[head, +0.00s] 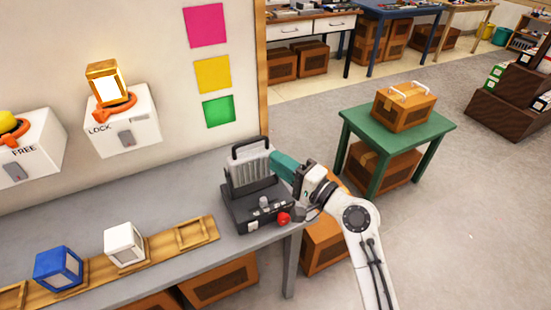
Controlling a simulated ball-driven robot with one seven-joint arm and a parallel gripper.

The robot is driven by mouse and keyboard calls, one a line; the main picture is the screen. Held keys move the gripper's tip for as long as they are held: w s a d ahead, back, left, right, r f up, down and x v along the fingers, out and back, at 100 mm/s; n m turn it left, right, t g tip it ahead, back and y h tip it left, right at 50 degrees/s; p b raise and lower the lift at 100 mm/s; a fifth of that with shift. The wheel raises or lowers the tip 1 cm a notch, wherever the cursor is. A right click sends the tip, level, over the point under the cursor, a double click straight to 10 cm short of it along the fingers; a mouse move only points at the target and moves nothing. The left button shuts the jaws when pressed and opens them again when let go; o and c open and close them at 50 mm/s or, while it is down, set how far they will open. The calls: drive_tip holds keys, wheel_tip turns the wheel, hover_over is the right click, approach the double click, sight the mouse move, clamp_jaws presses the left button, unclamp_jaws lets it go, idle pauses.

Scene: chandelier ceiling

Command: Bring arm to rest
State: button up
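My arm (357,217) is white with dark joints. It reaches in from the lower right to the right end of the grey bench. Its far end lies against a black device (240,208) with a ribbed grey upper part, a handle and a red knob. A teal section (285,165) shows there beside the ribbed part. My gripper's fingers cannot be made out, so I cannot tell whether they are open or hold anything.
A grey bench (180,180) holds a wooden rail (160,247) with a blue cube (58,268) and a white cube (125,244). A gold cube (106,84) sits on the LOCK wall box (128,135). A green table (355,122) with a wooden case (404,107) stands right. Grey floor lies open beyond it.

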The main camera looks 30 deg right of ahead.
drive_tip(key=s+a+f+n+g+h, duration=0.1)
drive_tip(key=s+f+n+g+h, duration=0.1)
drive_tip(key=s+f+n+g, duration=1.1)
drive_tip(key=s+d+f+g+h, duration=0.1)
drive_tip(key=s+d+f+h, duration=0.1)
drive_tip(key=s, duration=0.9)
drive_tip(key=s+d+f+g+h, duration=0.2)
drive_tip(key=s+f, duration=0.3)
drive_tip(key=s, duration=0.5)
drive_tip(key=shift+s+d+f+h, duration=0.15)
drive_tip(key=shift+s+d+h, duration=0.25)
drive_tip(key=shift+d+h, duration=0.25)
drive_tip(key=shift+o, duration=0.3)
